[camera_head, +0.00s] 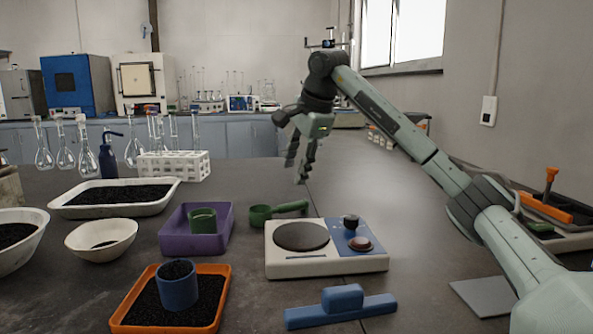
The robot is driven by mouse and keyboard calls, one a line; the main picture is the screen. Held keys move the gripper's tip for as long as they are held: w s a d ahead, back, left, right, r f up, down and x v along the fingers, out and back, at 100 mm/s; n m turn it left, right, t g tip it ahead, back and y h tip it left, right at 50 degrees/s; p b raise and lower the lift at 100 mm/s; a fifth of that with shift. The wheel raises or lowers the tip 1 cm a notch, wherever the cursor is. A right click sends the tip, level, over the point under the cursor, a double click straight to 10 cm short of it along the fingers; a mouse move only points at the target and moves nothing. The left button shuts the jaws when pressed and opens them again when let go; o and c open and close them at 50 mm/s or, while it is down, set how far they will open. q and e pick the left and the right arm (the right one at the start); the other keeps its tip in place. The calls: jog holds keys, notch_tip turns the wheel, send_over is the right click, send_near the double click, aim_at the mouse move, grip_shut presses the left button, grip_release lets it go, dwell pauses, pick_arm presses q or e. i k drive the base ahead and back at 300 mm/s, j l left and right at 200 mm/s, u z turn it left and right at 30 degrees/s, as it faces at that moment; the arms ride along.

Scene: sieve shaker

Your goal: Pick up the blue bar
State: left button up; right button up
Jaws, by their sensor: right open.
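The blue bar (341,310) lies on the dark table at the bottom middle, in front of the white scale. It has a raised blue block on its middle that looks like a grip. My right arm comes in from the right, and my right gripper (299,176) hangs high above the table behind the scale, pointing down. Its fingers are apart with nothing between them. It is well above and behind the bar, not touching it. My left gripper is not in view.
The scale (281,267) with a dark round plate stands just behind the bar. An orange tray (122,317) of black grains holds a blue cup (177,291). A purple tray (172,240), a green scoop (262,214) and a white rack (172,170) stand left. A grey plate (487,297) lies right.

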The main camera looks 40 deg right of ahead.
aim_at(339, 303)
jog(key=z, duration=1.35)
